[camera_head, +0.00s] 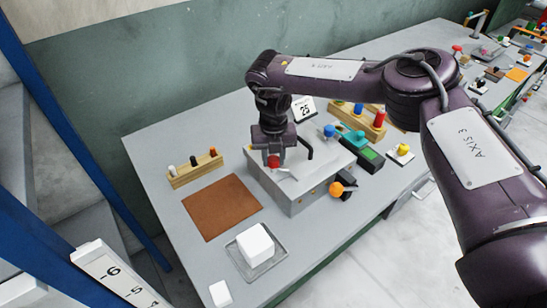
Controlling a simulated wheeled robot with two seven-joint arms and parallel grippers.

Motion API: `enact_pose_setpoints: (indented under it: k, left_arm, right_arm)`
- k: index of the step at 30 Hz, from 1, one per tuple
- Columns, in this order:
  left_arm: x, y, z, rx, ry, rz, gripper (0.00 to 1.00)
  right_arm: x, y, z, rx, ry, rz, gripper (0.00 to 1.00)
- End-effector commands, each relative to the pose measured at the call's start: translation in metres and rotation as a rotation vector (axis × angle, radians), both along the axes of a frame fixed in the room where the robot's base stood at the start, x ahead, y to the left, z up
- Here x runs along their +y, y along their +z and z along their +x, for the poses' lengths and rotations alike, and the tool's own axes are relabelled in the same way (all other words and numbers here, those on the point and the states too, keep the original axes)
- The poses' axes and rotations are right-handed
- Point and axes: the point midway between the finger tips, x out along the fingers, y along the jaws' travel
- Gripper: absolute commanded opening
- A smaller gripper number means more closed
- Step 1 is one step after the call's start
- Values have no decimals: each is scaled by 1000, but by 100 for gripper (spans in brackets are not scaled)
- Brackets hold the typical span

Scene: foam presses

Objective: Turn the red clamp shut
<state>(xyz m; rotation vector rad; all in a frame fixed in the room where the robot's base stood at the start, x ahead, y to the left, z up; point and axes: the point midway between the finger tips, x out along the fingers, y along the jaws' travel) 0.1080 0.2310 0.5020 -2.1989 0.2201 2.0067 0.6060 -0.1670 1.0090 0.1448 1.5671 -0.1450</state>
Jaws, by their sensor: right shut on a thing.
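The red clamp (273,162) is a small red knob on top of the grey press box (303,198), towards its left side. My right gripper (274,158) reaches down over it from above and is shut on the red clamp. The fingers and wrist hide part of the clamp, so its turn angle cannot be made out. A blue knob (329,131) stands at the far right edge of the box. My left gripper is not in view.
A brown mat (221,208) lies left of the box. A white foam block (255,244) sits on a grey tray in front. Wooden racks (195,169) stand left and behind. An orange knob (336,189) sits on the box's right side. The table's front left is mostly clear.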

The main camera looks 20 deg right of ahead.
Motion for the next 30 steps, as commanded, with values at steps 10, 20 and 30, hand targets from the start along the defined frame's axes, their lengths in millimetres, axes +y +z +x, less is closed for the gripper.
enact_pose_setpoints:
  k: [10, 20, 30]
  left_arm:
    - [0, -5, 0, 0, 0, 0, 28]
    - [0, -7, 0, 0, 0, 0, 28]
    - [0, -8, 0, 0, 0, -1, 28]
  right_arm:
    - [0, 0, 1, -2, 326, 1, 8]
    - [0, 1, 1, -2, 583, 1, 8]
    - [0, 1, 1, -3, 719, 0, 8]
